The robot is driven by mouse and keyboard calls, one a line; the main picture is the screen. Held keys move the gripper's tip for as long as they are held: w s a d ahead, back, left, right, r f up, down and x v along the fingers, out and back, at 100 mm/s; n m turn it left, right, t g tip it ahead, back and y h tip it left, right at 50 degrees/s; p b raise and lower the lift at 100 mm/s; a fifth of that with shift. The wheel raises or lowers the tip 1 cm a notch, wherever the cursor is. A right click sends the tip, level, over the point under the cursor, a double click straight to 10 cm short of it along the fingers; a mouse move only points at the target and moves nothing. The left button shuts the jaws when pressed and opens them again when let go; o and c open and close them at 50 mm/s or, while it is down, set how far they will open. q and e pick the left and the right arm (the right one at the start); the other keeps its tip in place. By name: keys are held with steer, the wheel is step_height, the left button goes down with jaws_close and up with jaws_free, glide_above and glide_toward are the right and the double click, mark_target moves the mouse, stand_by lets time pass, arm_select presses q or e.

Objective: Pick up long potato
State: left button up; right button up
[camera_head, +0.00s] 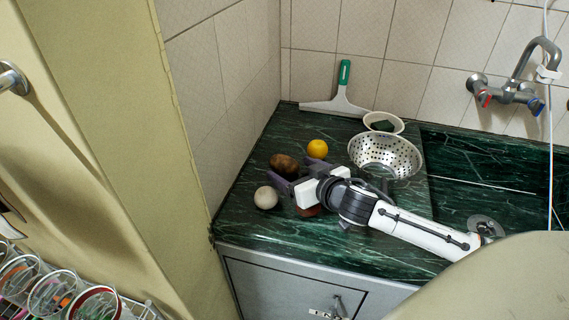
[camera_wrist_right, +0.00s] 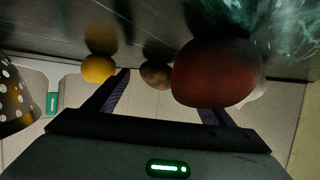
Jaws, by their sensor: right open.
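A brown, oval potato (camera_head: 284,164) lies on the green marble counter, just beyond my right gripper. My right gripper (camera_head: 293,174) is open and empty, with its dark fingers reaching toward that potato. In the right wrist view the potato (camera_wrist_right: 157,75) shows between the fingers, farther off. A reddish-brown round item (camera_head: 307,211) is partly hidden under my right gripper in the head view. It looms large in the right wrist view (camera_wrist_right: 217,72) and covers part of one finger. My left gripper is not clearly in view.
A yellow fruit (camera_head: 317,149) lies behind the gripper and a pale round item (camera_head: 266,198) lies left of it. A steel colander (camera_head: 385,154), a white bowl (camera_head: 384,122) and a green-handled squeegee (camera_head: 344,90) stand behind. A wall borders the counter's left; the sink is right.

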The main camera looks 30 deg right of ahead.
mark_target(289, 167)
steer(key=shift+x, duration=1.6)
steer(key=shift+r, duration=0.1)
steer(key=shift+r, duration=0.1)
steer(key=c, duration=1.3)
